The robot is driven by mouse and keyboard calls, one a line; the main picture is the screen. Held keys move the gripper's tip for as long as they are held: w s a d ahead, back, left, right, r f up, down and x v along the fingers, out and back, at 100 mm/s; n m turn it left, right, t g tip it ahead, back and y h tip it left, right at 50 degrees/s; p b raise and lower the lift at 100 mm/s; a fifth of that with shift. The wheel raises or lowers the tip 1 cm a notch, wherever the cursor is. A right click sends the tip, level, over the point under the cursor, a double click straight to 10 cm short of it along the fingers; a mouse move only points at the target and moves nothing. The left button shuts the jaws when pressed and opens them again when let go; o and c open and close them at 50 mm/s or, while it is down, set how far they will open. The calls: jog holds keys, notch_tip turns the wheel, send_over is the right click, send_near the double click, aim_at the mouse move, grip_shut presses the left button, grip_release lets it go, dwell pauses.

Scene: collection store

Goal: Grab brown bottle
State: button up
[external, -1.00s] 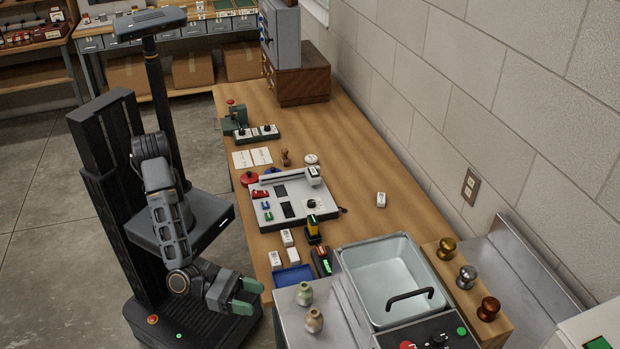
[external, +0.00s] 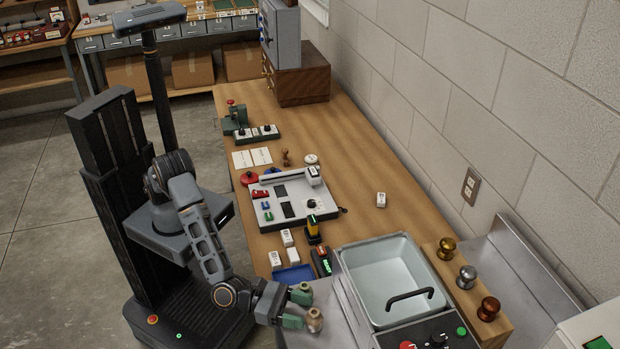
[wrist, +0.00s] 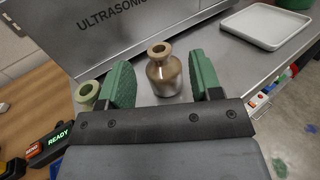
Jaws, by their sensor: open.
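The brown bottle (wrist: 166,72) stands upright on the metal counter, a small round-bodied bottle with a narrow neck. In the external view the brown bottle (external: 314,321) is at the front, just right of my gripper (external: 297,306). In the wrist view it shows between and ahead of the two green fingers of my gripper (wrist: 162,85). My gripper is open and holds nothing. A green bottle (wrist: 88,93) stands just outside the left finger, partly hidden by it. The same green bottle (external: 304,290) shows by the far finger in the external view.
A grey ultrasonic unit (wrist: 130,30) stands right behind the bottles; its open basin (external: 385,265) is to the right in the external view. A white tray (wrist: 268,27) lies at the back right. A blue tray (external: 293,274) is left of the bottles.

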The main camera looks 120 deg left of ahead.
jog(key=shift+x, duration=0.8)
jog(key=c, duration=0.7)
jog(key=shift+r, duration=0.1)
jog(key=shift+c, duration=0.2)
jog(key=shift+r, duration=0.1)
